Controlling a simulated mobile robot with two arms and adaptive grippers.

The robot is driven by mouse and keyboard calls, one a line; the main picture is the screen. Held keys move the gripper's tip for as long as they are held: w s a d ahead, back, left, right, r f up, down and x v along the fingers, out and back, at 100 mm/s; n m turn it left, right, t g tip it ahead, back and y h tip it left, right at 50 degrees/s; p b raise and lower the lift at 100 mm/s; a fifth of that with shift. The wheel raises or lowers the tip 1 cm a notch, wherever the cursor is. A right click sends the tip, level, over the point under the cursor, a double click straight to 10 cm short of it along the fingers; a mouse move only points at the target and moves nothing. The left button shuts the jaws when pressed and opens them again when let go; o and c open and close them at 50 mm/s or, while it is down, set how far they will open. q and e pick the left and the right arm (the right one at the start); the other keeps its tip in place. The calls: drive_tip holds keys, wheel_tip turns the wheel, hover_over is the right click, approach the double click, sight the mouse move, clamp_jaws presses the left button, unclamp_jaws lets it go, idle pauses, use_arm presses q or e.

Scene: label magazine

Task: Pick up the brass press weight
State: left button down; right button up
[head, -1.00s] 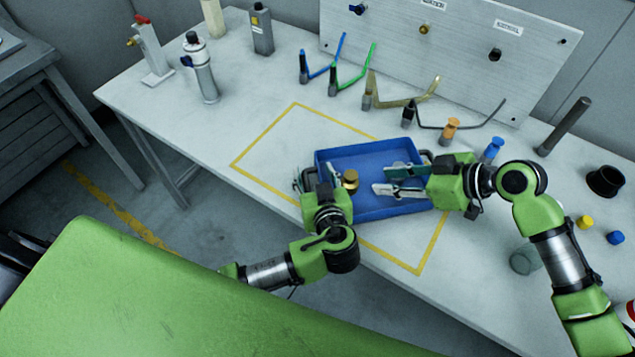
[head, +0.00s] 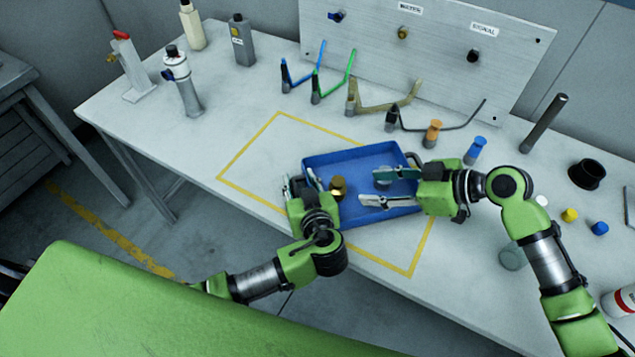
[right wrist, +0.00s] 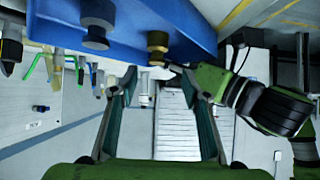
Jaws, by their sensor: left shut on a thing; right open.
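The brass press weight (head: 338,187) stands in the blue tray (head: 345,156), near the tray's left side. It also shows at the top of the right wrist view (right wrist: 157,42). My left gripper (head: 302,186) is at the tray's left side, close beside the weight, and appears shut on the tray there; its exact grip is partly hidden. My right gripper (head: 390,187) is open and empty over the right part of the tray, apart from the brass weight. Its two fingers also show in the right wrist view (right wrist: 165,88).
A grey weight (head: 383,176) is in the tray, partly hidden by my right finger. Coloured hooks (head: 316,85) and an upright panel (head: 430,50) stand behind the tray. Orange (head: 433,131) and blue (head: 475,149) pegs stand at its right. The table inside the yellow outline is clear left of the tray.

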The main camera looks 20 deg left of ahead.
sight(344, 186)
drive_tip(key=d, duration=0.1)
drive_tip(key=d+y, duration=0.1)
drive_tip(key=s+d+y, duration=0.1)
drive_tip(key=shift+f+t, duration=0.4)
drive_tip(key=x, duration=1.1)
drive_tip(key=shift+w+a+f, duration=0.1)
drive_tip(key=shift+w+a, duration=0.15)
drive_tip(key=shift+w, duration=0.1)
clamp_jaws()
